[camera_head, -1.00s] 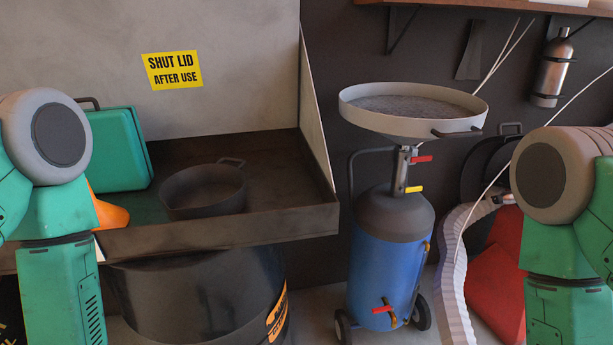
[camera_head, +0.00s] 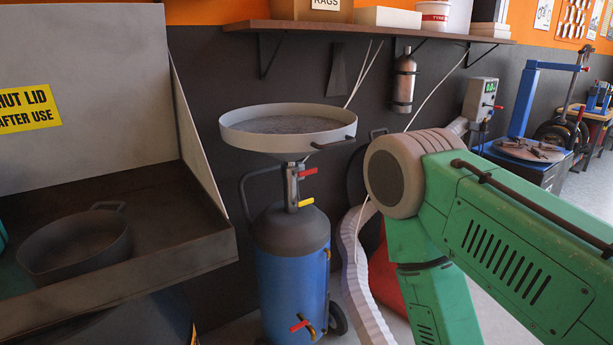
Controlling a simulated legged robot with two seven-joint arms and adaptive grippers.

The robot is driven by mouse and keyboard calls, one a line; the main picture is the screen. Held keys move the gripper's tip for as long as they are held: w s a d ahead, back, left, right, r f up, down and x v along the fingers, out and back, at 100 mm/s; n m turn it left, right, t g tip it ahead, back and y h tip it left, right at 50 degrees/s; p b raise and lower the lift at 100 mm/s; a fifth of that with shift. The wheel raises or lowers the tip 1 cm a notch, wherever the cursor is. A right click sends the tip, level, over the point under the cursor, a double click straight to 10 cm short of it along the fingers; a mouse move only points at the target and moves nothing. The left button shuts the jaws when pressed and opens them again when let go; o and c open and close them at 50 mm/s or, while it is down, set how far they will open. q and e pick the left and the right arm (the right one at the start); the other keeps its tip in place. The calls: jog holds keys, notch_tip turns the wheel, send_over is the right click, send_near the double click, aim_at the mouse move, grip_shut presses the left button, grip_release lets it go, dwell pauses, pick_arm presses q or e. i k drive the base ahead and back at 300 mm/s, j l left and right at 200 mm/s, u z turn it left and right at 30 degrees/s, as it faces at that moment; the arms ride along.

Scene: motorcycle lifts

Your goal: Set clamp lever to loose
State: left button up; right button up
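A blue waste-oil drainer (camera_head: 292,285) with a dark top stands at the middle, with a wide round pan (camera_head: 288,128) on a metal tube above it. A red lever (camera_head: 309,171) is on the tube below the pan, with a yellow lever (camera_head: 306,203) lower down. Another red lever (camera_head: 299,326) is low on the tank. I cannot tell by any label which is the clamp lever. My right arm comes in from the right, its green links in front of the floor. Neither gripper is in view, and nothing touches the levers.
A parts-washing basin (camera_head: 190,262) with a dark pot (camera_head: 75,245) stands at the left. A pale ribbed hose (camera_head: 353,265) and a red object (camera_head: 388,283) are right of the drainer, partly behind my arm. A shelf (camera_head: 345,33) runs above. A tyre machine (camera_head: 528,150) stands at far right.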

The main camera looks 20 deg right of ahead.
aim_at(308, 171)
jog(key=i+l+u, duration=0.15)
jog(key=l+u, duration=0.3)
jog(key=l, duration=0.5)
jog(key=l+u, duration=0.45)
jog(key=l, duration=0.5)
